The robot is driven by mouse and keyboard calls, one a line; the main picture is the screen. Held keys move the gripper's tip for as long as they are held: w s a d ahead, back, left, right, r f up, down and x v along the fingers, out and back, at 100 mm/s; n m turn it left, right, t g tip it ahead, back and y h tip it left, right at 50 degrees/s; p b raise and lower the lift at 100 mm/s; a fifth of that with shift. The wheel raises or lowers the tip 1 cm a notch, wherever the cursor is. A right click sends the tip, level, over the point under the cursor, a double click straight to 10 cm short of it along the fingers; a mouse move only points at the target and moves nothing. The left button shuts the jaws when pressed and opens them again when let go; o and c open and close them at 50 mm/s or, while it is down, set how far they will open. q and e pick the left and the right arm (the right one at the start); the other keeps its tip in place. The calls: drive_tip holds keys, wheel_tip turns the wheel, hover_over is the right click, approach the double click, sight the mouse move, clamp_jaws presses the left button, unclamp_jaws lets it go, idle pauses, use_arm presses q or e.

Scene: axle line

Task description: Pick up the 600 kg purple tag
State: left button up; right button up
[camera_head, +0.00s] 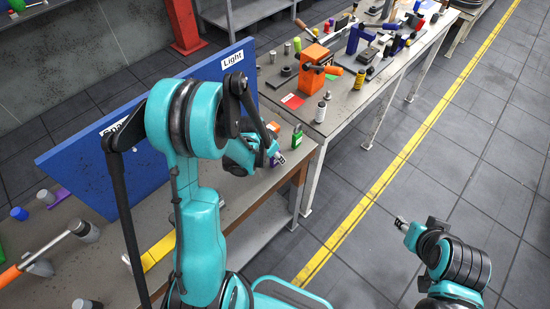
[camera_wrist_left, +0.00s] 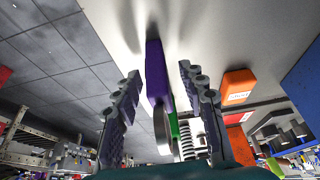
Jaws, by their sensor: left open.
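In the left wrist view a purple tag (camera_wrist_left: 156,78) stands upright, in line with the gap between the two fingers of my left gripper (camera_wrist_left: 158,88). The gripper is open, and I cannot tell whether a finger touches the tag. Any writing on the tag is not readable. In the head view my left gripper (camera_head: 281,158) is at the table's right edge, close to a green item (camera_head: 297,138). I cannot make out this purple tag there. My right gripper (camera_head: 401,223) is over the floor, away from the tables; its jaw state is unclear.
A blue board labelled "Light" (camera_head: 185,108) stands behind my left arm. An orange block (camera_wrist_left: 238,86) is right of the fingers in the wrist view. The far table holds an orange vise (camera_head: 312,69) and several small parts. A purple item (camera_head: 57,197) lies on the left table.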

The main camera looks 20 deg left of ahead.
use_arm(q)
clamp_jaws()
drive_tip(key=shift+r, duration=0.15)
